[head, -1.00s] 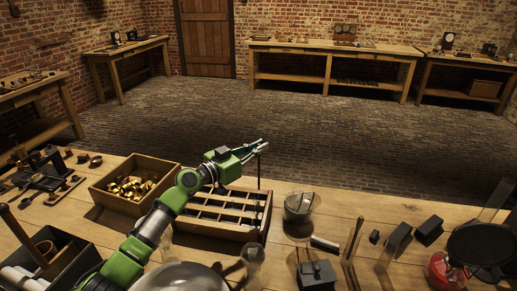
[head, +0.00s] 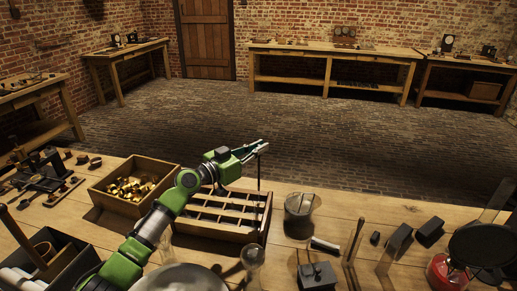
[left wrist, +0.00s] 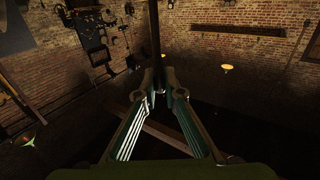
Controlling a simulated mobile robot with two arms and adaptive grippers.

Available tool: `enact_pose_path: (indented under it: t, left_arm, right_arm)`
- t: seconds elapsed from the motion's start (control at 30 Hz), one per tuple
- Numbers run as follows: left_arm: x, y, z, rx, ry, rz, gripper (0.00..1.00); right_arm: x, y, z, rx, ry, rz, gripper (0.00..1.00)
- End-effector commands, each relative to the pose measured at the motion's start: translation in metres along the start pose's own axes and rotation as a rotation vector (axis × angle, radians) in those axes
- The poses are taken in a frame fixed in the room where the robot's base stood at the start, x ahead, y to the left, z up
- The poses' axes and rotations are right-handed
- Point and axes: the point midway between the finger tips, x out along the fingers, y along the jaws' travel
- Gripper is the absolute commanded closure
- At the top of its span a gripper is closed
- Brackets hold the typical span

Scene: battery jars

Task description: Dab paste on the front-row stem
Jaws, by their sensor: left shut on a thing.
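My left gripper (head: 260,147) is shut on a thin dark rod (head: 259,170). In the left wrist view the rod (left wrist: 155,35) stands between the closed fingertips (left wrist: 163,85). Whether the rod's lower end touches the rack cannot be told. My arm hides part of the rack's left side. No stem or paste can be picked out for certain. My right gripper is in neither view.
A wooden box (head: 108,196) of brass pieces stands left of the rack. A clear jar (head: 299,222) stands right of it. A round metal bowl (head: 180,279) and a small dark box (head: 318,278) are nearer. A dark pan (head: 485,246) sits on a red burner (head: 441,272) at right.

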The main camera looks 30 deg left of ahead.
Motion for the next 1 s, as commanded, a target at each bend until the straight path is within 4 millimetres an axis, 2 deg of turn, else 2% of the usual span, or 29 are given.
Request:
enact_pose_path:
  t: [1.0]
  left_arm:
    - [-0.0001, 0.0, 0.0047, 0.0, 0.0, 0.0, 1.0]
  right_arm:
    - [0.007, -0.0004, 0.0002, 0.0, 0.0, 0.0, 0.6]
